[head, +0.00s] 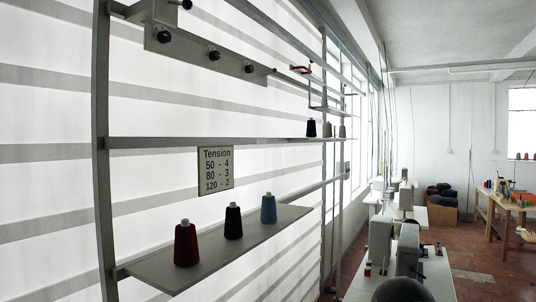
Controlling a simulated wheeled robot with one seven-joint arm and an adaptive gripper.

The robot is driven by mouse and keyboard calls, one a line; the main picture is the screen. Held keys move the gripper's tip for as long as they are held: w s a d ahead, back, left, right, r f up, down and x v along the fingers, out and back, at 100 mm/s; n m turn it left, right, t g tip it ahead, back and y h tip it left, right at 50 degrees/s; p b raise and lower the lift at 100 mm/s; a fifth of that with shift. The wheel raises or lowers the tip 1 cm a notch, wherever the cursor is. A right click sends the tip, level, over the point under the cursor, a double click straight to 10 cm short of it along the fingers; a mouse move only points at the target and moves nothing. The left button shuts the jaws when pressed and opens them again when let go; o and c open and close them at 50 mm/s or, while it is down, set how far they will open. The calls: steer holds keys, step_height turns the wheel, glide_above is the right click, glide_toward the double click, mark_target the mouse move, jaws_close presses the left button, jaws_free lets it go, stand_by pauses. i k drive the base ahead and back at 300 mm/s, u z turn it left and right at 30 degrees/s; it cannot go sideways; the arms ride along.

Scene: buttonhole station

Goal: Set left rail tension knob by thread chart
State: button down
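A grey plate (187,47) on the upper rail, at the left of the head view, carries three dark round knobs: left (164,37), middle (214,54) and right (249,68). Another dark knob (186,4) shows at the top edge, partly cut off. Their settings are too small to read. A chart card (215,171) below reads "Tension, 50 - 4, 80 - 3, 120 - 2". On the shelf (150,268) stand three upright thread cones: dark red (187,246), black (233,222) and blue (268,210). Any labels on them are unreadable. My gripper is not in view.
A grey upright post (101,150) stands at the left. Smaller cones (311,128) sit on a rail farther back. Sewing machines (380,240) line a table at right. A dark rounded object (403,291) is at the bottom edge. Reddish floor (475,255) is open beyond.

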mark_target(164, 36)
steer(key=z, duration=0.25)
steer(key=i, duration=0.85)
steer(key=u, duration=0.75)
